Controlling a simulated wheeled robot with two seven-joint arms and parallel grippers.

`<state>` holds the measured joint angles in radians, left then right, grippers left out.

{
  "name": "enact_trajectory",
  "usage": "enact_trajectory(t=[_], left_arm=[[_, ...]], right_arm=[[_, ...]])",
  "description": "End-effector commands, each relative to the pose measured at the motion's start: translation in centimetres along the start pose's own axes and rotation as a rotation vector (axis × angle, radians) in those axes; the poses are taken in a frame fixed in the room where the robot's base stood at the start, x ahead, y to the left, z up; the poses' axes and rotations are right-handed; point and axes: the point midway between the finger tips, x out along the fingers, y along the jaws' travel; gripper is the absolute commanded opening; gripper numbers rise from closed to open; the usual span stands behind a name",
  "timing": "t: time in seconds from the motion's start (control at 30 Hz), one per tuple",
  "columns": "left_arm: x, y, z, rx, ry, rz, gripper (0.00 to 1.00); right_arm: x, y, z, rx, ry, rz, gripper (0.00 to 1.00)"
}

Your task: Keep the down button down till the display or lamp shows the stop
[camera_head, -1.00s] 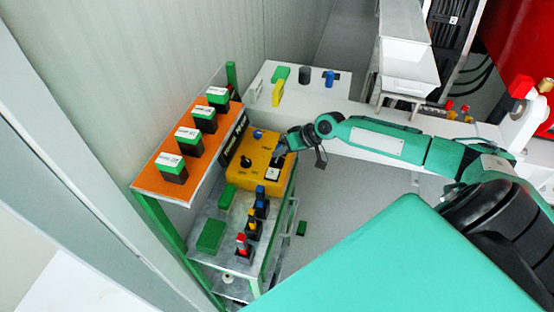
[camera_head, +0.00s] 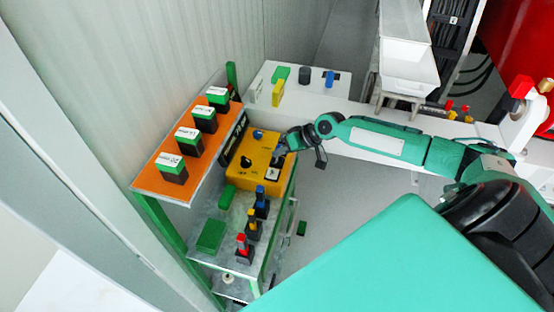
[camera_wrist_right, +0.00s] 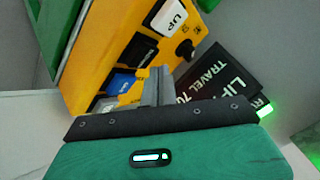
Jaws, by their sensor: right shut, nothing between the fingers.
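The dark button's lettering is too blurred to read. My right gripper (camera_head: 280,151) is shut and empty over the box's far right part. Its fingertips (camera_wrist_right: 158,70) are close to the dark button; I cannot tell whether they touch or press it. A black LIFT TRAVEL display (camera_wrist_right: 215,80) is partly cut off, with a green glow at its edge. My left gripper is out of view.
The orange shelf (camera_head: 150,185) holds several green-and-black blocks. Below it, a metal shelf (camera_head: 205,258) carries red, yellow and blue-topped parts. A white bench (camera_head: 305,95) lies behind the box. Grey floor (camera_head: 345,200) is open to the right.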

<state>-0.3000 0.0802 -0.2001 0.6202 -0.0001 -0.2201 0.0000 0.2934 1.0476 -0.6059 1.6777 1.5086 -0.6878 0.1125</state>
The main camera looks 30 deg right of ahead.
Motion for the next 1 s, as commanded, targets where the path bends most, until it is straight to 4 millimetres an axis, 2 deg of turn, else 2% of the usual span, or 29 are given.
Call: enact_trajectory(t=[1.0], left_arm=[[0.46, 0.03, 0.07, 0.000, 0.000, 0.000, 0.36]], right_arm=[[0.63, 0.46, 0.47, 0.000, 0.000, 0.000, 0.00]])
